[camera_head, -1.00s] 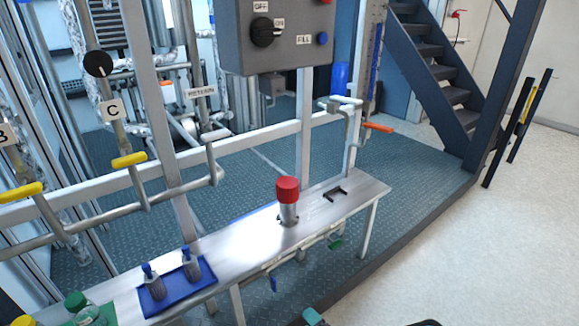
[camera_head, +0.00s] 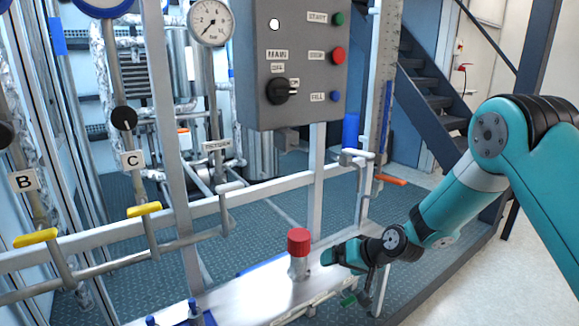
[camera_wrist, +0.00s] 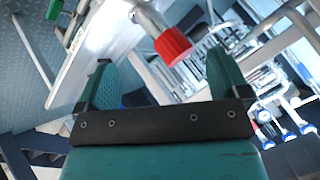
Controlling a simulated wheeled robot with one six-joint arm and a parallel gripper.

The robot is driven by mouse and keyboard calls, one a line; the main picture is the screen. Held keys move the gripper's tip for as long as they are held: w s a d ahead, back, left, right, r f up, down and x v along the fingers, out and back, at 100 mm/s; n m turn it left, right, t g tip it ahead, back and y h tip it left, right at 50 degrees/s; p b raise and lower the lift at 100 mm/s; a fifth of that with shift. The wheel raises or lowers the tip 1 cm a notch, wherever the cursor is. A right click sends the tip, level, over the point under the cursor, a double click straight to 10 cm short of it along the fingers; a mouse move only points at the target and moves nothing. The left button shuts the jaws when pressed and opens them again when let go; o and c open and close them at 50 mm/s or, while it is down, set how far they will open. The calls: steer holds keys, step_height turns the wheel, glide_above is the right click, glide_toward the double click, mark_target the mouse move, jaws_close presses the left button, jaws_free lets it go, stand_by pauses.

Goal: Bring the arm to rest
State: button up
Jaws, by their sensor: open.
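My teal arm reaches in from the right side of the head view, bent at the elbow. My gripper (camera_head: 328,257) is at the low bench (camera_head: 255,286), just right of the red-capped cylinder (camera_head: 299,252). In the wrist view, my gripper (camera_wrist: 160,78) shows two teal fingers wide apart, with nothing between them. The red cap (camera_wrist: 173,46) is beyond the fingertips there, and no contact shows. The cylinder stands upright on the bench in the head view.
A grey control box (camera_head: 290,60) hangs above the bench. Yellow-handled valves (camera_head: 144,209) and pipes fill the left. An orange-handled valve (camera_head: 390,180) is behind my arm. Dark stairs (camera_head: 440,105) stand at the back right. Pale floor (camera_head: 480,270) is open at the right.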

steer(key=s+d+r+g+h, duration=0.1)
steer(key=s+d+r+h, duration=0.1)
steer(key=s+d+r, duration=0.45)
steer(key=s+d+r+g+h, duration=0.1)
steer(key=s+d+r+h, duration=0.25)
steer(key=s, duration=0.55)
steer(key=s+d+r+g+h, duration=0.1)
steer(key=s+d+r, duration=0.3)
steer(key=s+d, duration=0.3)
steer(key=s+a+r+n+g+y+p, duration=0.3)
steer(key=s+a+r+n+p, duration=0.2)
steer(key=s+a+r, duration=0.8)
steer(key=shift+a+r+n+y, duration=0.2)
steer(key=shift+a+n+y, duration=0.15)
steer(key=shift+a+n, duration=0.65)
steer(key=shift+a+m, duration=0.15)
steer(key=shift+m, duration=0.15)
